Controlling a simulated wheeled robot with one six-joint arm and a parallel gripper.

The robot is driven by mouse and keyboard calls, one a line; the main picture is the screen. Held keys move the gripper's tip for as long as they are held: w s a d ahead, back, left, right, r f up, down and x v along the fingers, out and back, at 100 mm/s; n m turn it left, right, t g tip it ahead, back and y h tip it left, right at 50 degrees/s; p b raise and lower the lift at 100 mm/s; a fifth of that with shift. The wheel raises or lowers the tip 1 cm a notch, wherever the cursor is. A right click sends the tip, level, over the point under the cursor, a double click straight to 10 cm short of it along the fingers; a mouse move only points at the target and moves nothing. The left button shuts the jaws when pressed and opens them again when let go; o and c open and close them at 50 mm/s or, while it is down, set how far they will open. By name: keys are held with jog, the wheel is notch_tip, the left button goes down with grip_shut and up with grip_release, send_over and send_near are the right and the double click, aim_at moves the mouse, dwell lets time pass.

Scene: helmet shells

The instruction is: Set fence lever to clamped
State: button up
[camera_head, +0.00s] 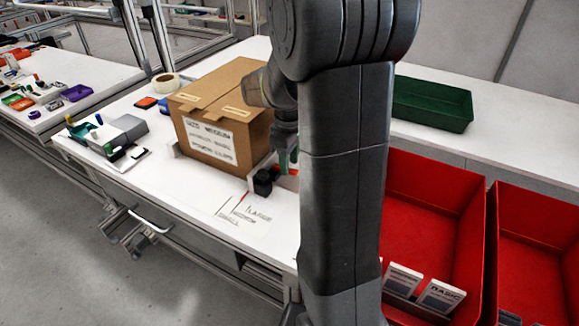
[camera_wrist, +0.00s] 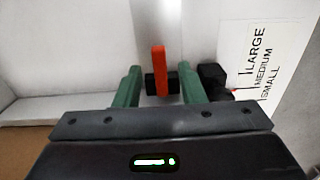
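The fence lever (camera_wrist: 159,60) is an orange-red bar on a black block in the wrist view. It points up the picture. My gripper (camera_wrist: 160,72) is open, with one green finger on each side of the lever and a visible gap on both sides. I cannot tell how deep the fingers reach around it. A black knob (camera_wrist: 212,74) sits just right of the right finger; it also shows in the head view (camera_head: 263,184).
A brown cardboard box (camera_head: 215,120) stands left of the gripper on the white bench. A size label reading large, medium, small (camera_wrist: 262,62) lies by the knob. Red bins (camera_head: 425,190) are on the right, a green tray (camera_head: 432,104) behind. A grey device (camera_head: 122,130) stands left.

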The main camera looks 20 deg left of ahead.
jog(key=shift+f, duration=0.95)
jog(key=shift+c, duration=0.3)
grip_shut()
jog(key=shift+d+f+y+b, duration=0.2)
jog(key=shift+f+y+b, duration=0.15)
jog(key=shift+y+b, duration=0.45)
jog(key=shift+o, duration=0.3)
grip_release()
